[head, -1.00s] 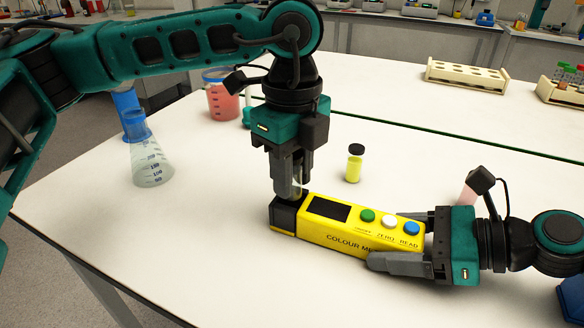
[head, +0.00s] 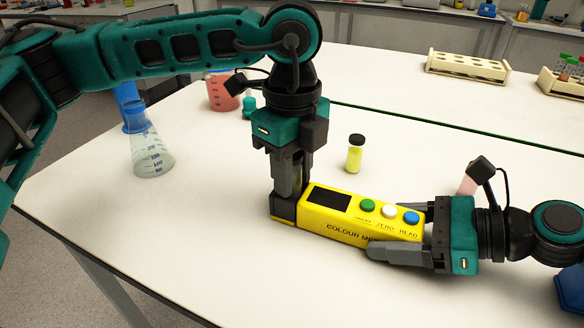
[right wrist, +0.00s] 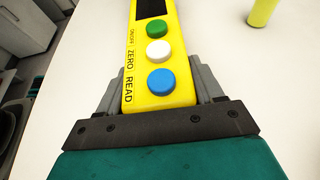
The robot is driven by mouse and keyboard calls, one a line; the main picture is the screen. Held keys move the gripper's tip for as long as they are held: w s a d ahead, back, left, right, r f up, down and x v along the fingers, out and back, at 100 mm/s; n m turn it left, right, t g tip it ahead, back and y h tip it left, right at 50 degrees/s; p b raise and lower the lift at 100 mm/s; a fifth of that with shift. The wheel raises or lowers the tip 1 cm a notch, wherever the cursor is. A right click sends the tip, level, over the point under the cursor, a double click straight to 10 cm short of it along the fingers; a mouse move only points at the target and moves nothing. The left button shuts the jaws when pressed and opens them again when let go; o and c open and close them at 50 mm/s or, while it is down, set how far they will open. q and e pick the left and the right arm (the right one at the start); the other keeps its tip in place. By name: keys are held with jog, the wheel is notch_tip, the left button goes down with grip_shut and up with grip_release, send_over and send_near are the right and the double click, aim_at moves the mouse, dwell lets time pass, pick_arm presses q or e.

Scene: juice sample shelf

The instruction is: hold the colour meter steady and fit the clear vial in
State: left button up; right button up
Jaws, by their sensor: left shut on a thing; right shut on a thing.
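The yellow colour meter (head: 340,228) lies on the white table, its black end (head: 284,208) to the left. It also shows in the right wrist view (right wrist: 145,100), with green, white and blue buttons. My right gripper (head: 398,236) is shut on the meter's right end, one finger along each side. My left gripper (head: 290,190) points straight down over the black end, its fingertips right at the top of it. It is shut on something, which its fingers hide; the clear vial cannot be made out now.
A yellow-green vial with a black cap (head: 355,154) stands behind the meter. A conical flask (head: 150,155) stands at the left, a beaker of red liquid (head: 222,92) behind. A rack (head: 466,75) is at the back right. The table in front of the meter is clear.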

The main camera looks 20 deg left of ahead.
pick_arm(q)
jog(key=shift+f, duration=0.15)
jog(key=shift+r, duration=0.95)
jog(key=shift+f, duration=1)
dwell(0.3)
jog(key=shift+r, duration=1)
jog(key=shift+f, duration=1)
jog(key=shift+r, duration=0.1)
